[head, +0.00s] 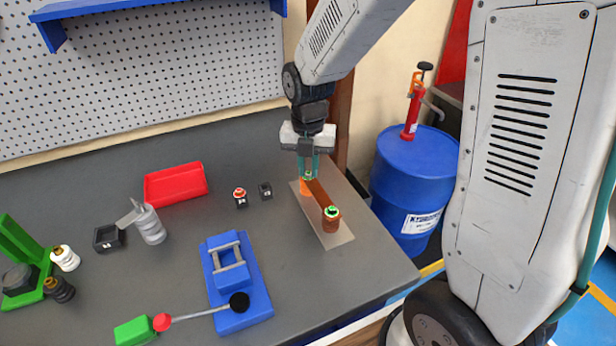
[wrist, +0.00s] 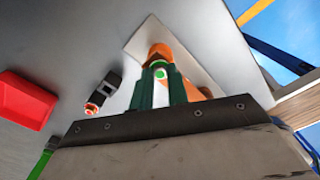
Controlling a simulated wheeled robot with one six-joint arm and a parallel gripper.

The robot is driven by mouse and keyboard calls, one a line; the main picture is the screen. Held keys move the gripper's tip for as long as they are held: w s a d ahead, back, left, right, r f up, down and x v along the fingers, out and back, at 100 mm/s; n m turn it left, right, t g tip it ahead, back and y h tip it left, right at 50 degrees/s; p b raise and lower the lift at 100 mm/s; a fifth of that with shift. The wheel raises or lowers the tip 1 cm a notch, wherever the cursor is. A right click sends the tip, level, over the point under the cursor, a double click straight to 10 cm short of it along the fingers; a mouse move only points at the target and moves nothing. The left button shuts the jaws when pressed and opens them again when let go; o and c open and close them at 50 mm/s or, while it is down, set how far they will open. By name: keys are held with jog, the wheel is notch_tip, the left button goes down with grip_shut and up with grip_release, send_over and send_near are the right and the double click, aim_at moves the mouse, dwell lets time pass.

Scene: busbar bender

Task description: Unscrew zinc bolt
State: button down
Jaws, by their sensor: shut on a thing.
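My gripper (head: 309,168) points down at the far end of a copper bar (head: 319,193), its teal fingers closed on a small bolt, which I take as the zinc bolt (head: 308,176). In the wrist view the bolt's round green-and-white top (wrist: 160,72) shows between the fingertips; its shank is hidden. The bar spans from an orange post (head: 305,188) under my gripper to a brown-orange post (head: 331,222) nearer the front, which has a green-ringed top. Both posts stand on a thin tan plate (head: 337,240).
Left of the plate are a small black block (head: 265,190), a dark block with an orange-and-white top (head: 240,199) and a red tray (head: 175,184). A blue bender (head: 252,288) with a lever sits in front. A blue drum (head: 415,180) stands beyond the table's right edge.

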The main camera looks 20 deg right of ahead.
jog(key=n, duration=0.5)
jog(key=shift+n, duration=0.4)
jog(key=c, duration=1.6)
grip_release()
jog(key=shift+c, duration=0.2)
jog(key=m, duration=0.5)
jog(key=shift+m, duration=0.4)
